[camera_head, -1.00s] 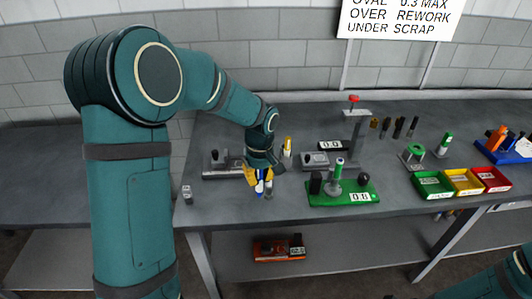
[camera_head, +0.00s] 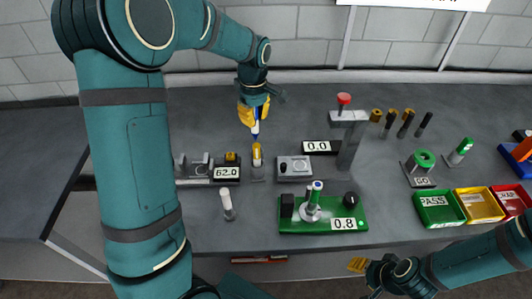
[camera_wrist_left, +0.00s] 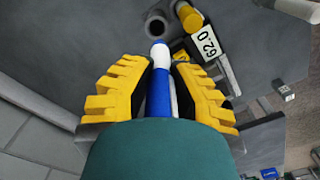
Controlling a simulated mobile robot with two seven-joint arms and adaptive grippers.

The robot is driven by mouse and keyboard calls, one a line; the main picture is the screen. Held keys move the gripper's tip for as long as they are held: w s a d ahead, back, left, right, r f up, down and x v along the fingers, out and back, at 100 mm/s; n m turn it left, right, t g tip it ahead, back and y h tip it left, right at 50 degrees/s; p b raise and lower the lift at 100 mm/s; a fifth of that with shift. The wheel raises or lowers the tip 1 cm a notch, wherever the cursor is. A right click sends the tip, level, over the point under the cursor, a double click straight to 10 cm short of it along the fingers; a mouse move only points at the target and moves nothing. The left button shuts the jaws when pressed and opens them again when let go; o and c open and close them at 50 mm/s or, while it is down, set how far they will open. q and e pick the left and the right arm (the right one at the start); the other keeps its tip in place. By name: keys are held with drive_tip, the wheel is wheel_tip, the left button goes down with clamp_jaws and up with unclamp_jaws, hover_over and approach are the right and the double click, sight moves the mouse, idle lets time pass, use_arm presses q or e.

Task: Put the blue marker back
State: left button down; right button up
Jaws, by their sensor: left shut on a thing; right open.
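The blue marker (camera_head: 256,128) is upright in my left gripper (camera_head: 254,113), which is shut on it above the back part of the bench. In the left wrist view the marker (camera_wrist_left: 159,95) shows a blue body and a white end between the yellow fingers (camera_wrist_left: 160,100). My right gripper (camera_head: 358,265) is open and empty at the bench's front.
A grey gauge reading 62.0 (camera_head: 226,172) stands left of the holder. A grey block (camera_head: 294,168) is to its right.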

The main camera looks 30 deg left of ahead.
sight(256, 132)
use_arm(q)
drive_tip(key=shift+w+f, duration=0.25)
drive_tip(key=shift+f, duration=0.15)
wheel_tip(256, 132, down, 5)
drive_tip(key=shift+s+f+b, duration=0.1)
drive_tip(key=shift+b, duration=0.25)
drive_tip(key=shift+f, duration=2.35)
drive_tip(key=shift+f+b, duration=0.1)
drive_tip(key=shift+b, duration=0.25)
drive_tip(key=c, duration=1)
unclamp_jaws()
